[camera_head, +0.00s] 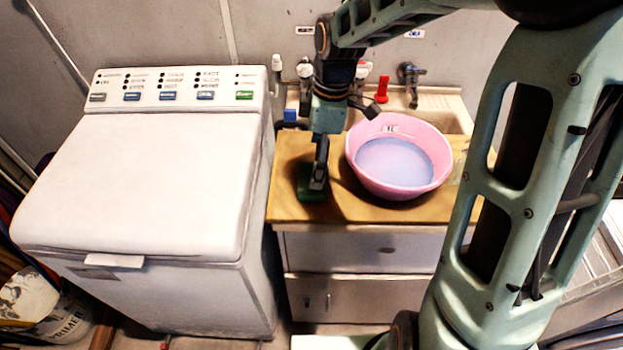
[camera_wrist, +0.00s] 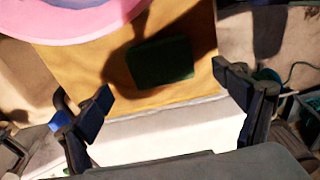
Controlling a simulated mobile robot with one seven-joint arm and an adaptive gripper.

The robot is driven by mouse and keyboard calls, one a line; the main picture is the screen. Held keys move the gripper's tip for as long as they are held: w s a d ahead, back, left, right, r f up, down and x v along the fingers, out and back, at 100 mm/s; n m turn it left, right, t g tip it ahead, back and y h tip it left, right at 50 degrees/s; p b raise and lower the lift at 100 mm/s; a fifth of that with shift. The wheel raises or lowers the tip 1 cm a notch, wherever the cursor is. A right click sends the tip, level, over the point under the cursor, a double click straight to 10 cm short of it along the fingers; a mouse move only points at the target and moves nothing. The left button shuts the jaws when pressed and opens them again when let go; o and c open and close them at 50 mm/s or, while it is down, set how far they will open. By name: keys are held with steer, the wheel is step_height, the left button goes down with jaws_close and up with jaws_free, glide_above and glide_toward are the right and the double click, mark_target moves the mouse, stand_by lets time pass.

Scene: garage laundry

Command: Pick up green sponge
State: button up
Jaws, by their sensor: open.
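The green sponge (camera_head: 313,194) lies on the wooden counter top (camera_head: 345,208), left of the pink basin. In the wrist view the dark green sponge (camera_wrist: 160,62) lies flat on the counter, ahead of and between the two fingers. My gripper (camera_head: 318,178) points down over the sponge in the head view and hides part of it. In the wrist view my gripper (camera_wrist: 168,93) is open with nothing between its fingers. I cannot tell the exact height of the fingertips above the sponge.
A pink basin (camera_head: 398,150) stands close to the right of the sponge. A white washing machine (camera_head: 150,185) stands to the left of the counter. A sink with a tap (camera_head: 410,78) and a red object (camera_head: 382,90) are behind. Bare counter lies in front of the basin.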

steer(key=f, duration=0.6)
steer(key=shift+s+a, duration=0.1)
steer(key=shift+a, duration=0.3)
steer(key=shift+r, duration=0.1)
steer(key=c, duration=0.8)
